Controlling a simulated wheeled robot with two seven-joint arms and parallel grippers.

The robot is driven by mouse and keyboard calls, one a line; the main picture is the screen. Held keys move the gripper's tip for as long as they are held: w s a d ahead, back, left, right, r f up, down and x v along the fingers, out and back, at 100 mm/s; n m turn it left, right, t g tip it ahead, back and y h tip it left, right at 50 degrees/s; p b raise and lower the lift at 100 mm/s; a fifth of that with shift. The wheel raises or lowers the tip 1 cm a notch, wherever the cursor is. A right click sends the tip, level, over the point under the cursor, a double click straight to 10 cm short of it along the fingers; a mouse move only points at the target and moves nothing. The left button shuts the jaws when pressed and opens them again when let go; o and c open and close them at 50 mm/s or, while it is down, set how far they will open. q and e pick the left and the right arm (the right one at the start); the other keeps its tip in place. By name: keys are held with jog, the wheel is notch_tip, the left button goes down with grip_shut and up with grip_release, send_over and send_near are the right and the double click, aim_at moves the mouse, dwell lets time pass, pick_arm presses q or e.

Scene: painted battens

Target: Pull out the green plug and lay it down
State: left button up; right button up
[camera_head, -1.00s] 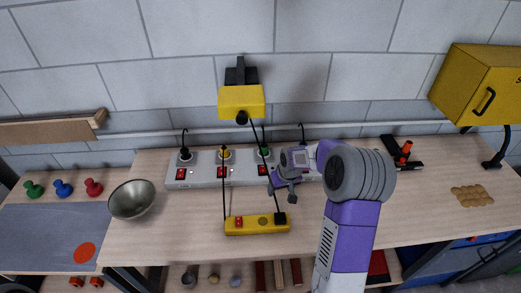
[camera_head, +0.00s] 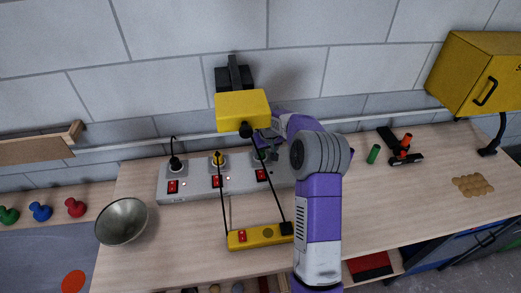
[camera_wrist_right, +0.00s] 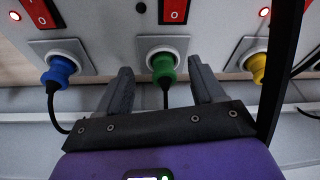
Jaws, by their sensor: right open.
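The green plug (camera_wrist_right: 163,68) sits in a socket of the grey socket strip (camera_wrist_right: 110,45), its black cord hanging from it. In the head view the plug is mostly hidden near my gripper. My right gripper (camera_wrist_right: 160,70) is open, with one finger on each side of the green plug and visible gaps between. In the head view the right gripper (camera_head: 266,142) is at the back of the strip, partly behind a hanging yellow box. My left gripper is not in view.
A blue plug (camera_wrist_right: 60,70) and a yellow plug (camera_wrist_right: 257,68) flank the green one. A metal bowl (camera_head: 122,222) stands left. The bench right of my arm has bare room.

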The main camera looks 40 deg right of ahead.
aim_at(262, 152)
jog(key=w, duration=0.1)
jog(key=w+d, duration=0.1)
jog(key=w, duration=0.1)
jog(key=shift+w+p, duration=0.2)
jog(key=shift+p, duration=0.1)
jog(key=shift+x, duration=2.5)
jog(key=shift+w, duration=0.1)
jog(key=c, duration=1.2)
jog(key=shift+r, duration=0.2)
jog(key=shift+r+p, duration=0.95)
jog(key=shift+r, duration=0.4)
